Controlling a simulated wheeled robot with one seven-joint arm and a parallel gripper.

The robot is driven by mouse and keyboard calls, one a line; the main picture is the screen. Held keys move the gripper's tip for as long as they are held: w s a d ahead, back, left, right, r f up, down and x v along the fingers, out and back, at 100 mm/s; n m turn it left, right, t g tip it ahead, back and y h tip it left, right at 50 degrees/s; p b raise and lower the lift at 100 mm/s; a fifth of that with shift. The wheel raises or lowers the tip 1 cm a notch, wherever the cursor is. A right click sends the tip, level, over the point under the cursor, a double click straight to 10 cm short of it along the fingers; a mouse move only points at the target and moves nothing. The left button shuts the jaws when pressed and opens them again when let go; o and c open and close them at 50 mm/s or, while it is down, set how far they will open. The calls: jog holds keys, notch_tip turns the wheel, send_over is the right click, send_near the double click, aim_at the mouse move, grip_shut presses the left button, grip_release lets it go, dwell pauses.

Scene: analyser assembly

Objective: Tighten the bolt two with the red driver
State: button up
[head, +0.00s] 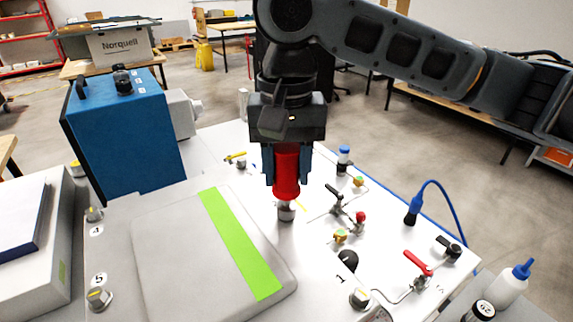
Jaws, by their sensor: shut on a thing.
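My gripper (286,180) points down over the white table top, its fingers shut on either side of the red driver (286,165). The driver stands upright, with a grey metal end (287,211) at its bottom, close to the table surface beyond the grey panel. I cannot tell whether this end sits on a bolt head. No label "2" can be read, so bolt two cannot be picked out; it may be hidden under the driver. Other bolts show by label 4 (95,214), by label 5 (99,299) and by label 1 (359,298).
A grey panel with a green stripe (242,245) lies left of the driver. A blue box (125,135) stands at the back left. Small valves (338,200), a red-handled clamp (418,263), a blue cable (438,184) and a white bottle (508,288) are on the right.

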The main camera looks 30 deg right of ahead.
grip_shut()
jog(key=shift+r+m+p, duration=0.25)
jog(key=shift+m+p, duration=0.35)
jog(key=shift+p, duration=0.2)
jog(key=m+p, duration=0.3)
jog(key=m, duration=0.3)
jog(key=shift+a+f, duration=0.1)
jog(key=shift+f, duration=0.15)
jog(key=m, duration=0.5)
jog(key=shift+w, duration=0.15)
